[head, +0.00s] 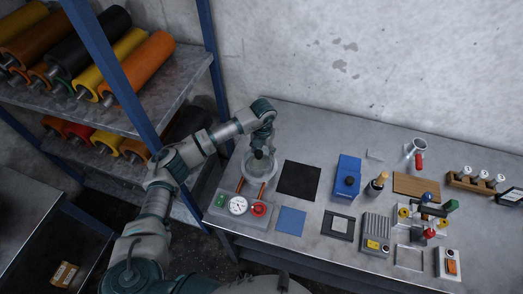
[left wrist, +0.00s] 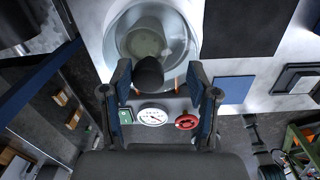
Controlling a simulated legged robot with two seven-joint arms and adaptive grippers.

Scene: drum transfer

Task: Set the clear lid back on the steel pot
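The clear lid (left wrist: 185,45) is a round see-through disc with a black knob (left wrist: 149,74). The steel pot (left wrist: 145,42) shows through it as a smaller grey round. In the head view the lid and pot (head: 258,166) overlap at the back left of the table, below my left gripper (head: 262,135). I cannot tell whether the lid rests on the rim. In the left wrist view my left gripper (left wrist: 159,95) is open, its fingers on either side of the knob with gaps visible. My right gripper is not in view.
A grey panel with a dial (head: 237,205) and red knob (head: 259,209) stands in front of the pot. A black mat (head: 299,181) and blue mat (head: 291,220) lie right of it. A blue box (head: 346,178) stands farther right. A blue-post shelf (head: 140,90) holds rollers at left.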

